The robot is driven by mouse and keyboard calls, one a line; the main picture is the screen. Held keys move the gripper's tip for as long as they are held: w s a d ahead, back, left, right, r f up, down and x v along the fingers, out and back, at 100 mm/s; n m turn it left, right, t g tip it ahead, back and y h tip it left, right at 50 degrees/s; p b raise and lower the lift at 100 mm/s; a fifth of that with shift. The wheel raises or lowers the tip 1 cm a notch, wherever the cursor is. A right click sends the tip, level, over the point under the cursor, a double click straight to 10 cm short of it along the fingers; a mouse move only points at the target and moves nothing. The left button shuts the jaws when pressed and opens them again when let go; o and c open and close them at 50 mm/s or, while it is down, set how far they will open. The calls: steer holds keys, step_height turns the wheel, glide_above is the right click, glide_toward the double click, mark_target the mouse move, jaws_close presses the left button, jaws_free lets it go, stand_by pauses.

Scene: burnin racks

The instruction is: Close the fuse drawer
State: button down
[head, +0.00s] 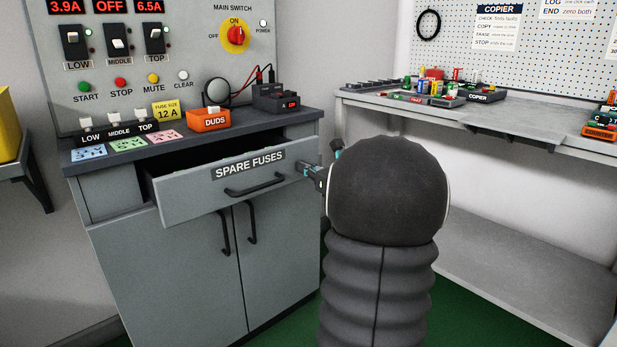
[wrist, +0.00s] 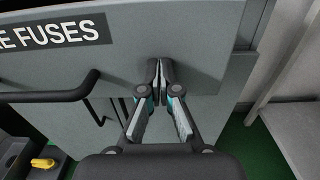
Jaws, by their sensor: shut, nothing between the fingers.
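The fuse drawer (head: 190,200), a grey front labelled SPARE FUSES with a black bar handle (head: 254,186), stands partly out of the grey cabinet in the head view. A dark gap shows above and behind its front. My gripper (head: 304,168) is at the right end of the drawer front, right of the handle. In the wrist view, my gripper (wrist: 159,72) is shut and empty, its fingertips at the drawer front (wrist: 110,62). I cannot tell whether they touch it. The drawer's inside is mostly hidden.
The cabinet's lower doors (head: 190,270) are shut. On its top stand an orange DUDS bin (head: 208,121), a fuse tester (head: 275,98) and coloured cards. A grey workbench (head: 480,115) stands to the right. Green floor shows between them.

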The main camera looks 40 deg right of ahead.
steer(key=w, duration=1.3)
steer(key=shift+w, duration=0.2)
steer(key=shift+d+r, duration=0.15)
steer(key=shift+w+r, duration=0.1)
steer(key=shift+s+b, duration=0.2)
steer(key=shift+b, duration=0.15)
steer(key=s+b, duration=0.1)
steer(key=s, duration=1.3)
steer(key=shift+f, duration=0.3)
